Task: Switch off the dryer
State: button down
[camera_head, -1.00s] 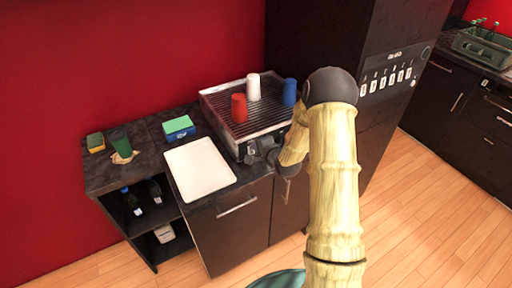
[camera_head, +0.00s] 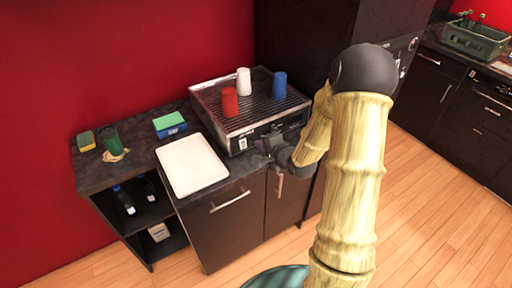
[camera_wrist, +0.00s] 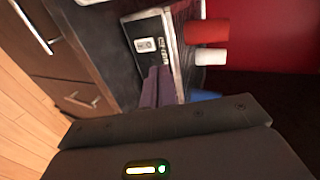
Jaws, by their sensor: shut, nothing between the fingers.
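The dryer (camera_head: 214,98) is a low metal box with a grated top on the dark counter. Its front panel carries a small white switch plate (camera_head: 243,143), which also shows in the wrist view (camera_wrist: 146,45). A red cup (camera_head: 230,102), a white cup (camera_head: 244,81) and a blue cup (camera_head: 280,85) stand on the grate. My gripper (camera_head: 262,150) is in front of the panel, right of the switch plate. In the wrist view its fingers (camera_wrist: 158,86) are shut and empty, pointing at the panel just below the switch. I cannot tell whether they touch it.
A white tray (camera_head: 192,165) lies left of the dryer. A blue-green box (camera_head: 169,125), a green cup (camera_head: 112,143) and a sponge (camera_head: 86,141) are on the counter further left. Cabinet handles (camera_head: 230,202) protrude below. The wooden floor (camera_head: 430,200) at right is clear.

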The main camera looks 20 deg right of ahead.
jog(key=shift+s+d+r, duration=0.2)
jog(key=shift+s+r, duration=0.35)
jog(key=shift+s, duration=0.05)
jog(key=shift+s+d+r, duration=0.15)
jog(key=shift+s+r, duration=0.4)
jog(key=shift+s, duration=0.05)
jog(key=s+a+r+n+g+h, duration=0.1)
jog(key=s+n+g, duration=0.4)
jog(key=s, duration=0.5)
jog(key=s+a+r+n+g+h, duration=0.1)
jog(key=s+a+n+g+h, duration=0.1)
jog(key=s+n, duration=0.7)
jog(key=s+a+g, duration=0.1)
jog(key=g, duration=0.1)
jog(key=shift+a+r+n+g+h, duration=0.2)
jog(key=shift+n+g+h, duration=0.1)
jog(key=shift+g+h, duration=0.1)
